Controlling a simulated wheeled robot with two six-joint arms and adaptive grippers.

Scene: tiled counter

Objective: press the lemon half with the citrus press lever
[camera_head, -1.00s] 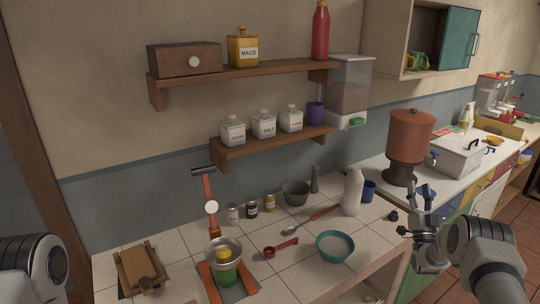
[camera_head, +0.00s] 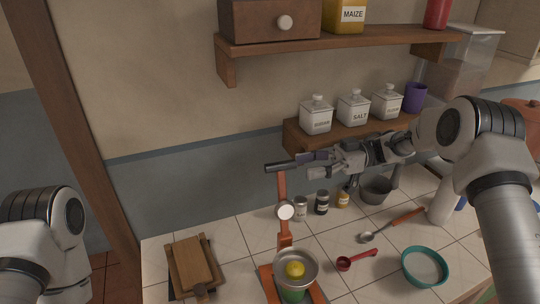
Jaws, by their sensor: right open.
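The citrus press stands on the tiled counter. Its orange lever arm (camera_head: 282,192) is raised upright and has a dark handle bar (camera_head: 283,167) across its top. The yellow lemon half (camera_head: 295,269) sits in the metal press bowl (camera_head: 281,262), above a green cup (camera_head: 291,295). My right gripper (camera_head: 312,160) is open at the right end of the handle bar, its fingers pointing left. I cannot tell whether it touches the bar. My left arm shows at the lower left, but its gripper is out of the picture.
A wooden board device (camera_head: 194,262) lies left of the press. A red scoop (camera_head: 358,259), a teal bowl (camera_head: 425,266) and a spoon (camera_head: 390,225) lie to the right. Small jars (camera_head: 321,203) stand behind. The lower shelf with white canisters (camera_head: 353,111) is close above my right gripper.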

